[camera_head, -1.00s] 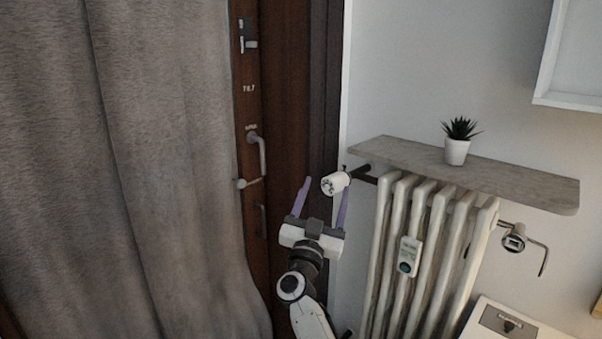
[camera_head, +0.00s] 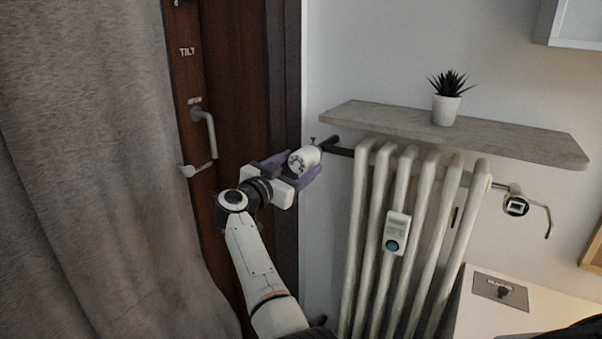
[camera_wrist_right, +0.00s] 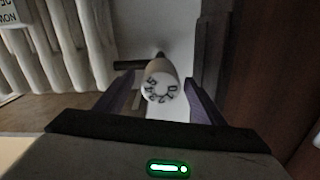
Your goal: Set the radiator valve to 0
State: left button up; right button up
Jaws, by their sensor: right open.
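The radiator valve (camera_head: 304,159) is a white knob with dark numbers on its end face, on a dark pipe at the radiator's upper left. My right gripper (camera_head: 302,170) is open, with its purple fingers on either side of the knob. In the right wrist view the valve (camera_wrist_right: 160,84) stands between the two fingertips of the right gripper (camera_wrist_right: 160,90), with a gap visible on each side. Its numbers face the camera there; I cannot tell which one is set. My left gripper is not in view.
The ribbed radiator (camera_head: 410,230) carries a small white device (camera_head: 396,233). A stone shelf (camera_head: 500,133) with a potted plant (camera_head: 446,108) is above it. A grey curtain (camera_head: 90,170) and a dark door (camera_head: 240,90) are at left. A white cabinet (camera_head: 530,310) stands lower right.

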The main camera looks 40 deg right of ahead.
jog(key=shift+w+d+b, duration=0.25)
jog(key=shift+d+b, duration=0.1)
jog(key=shift+d, duration=0.35)
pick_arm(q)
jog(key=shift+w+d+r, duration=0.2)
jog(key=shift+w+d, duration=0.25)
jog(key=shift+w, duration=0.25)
pick_arm(e)
jog(key=shift+d, duration=0.15)
jog(key=shift+c, duration=0.4)
jog(key=c, duration=1)
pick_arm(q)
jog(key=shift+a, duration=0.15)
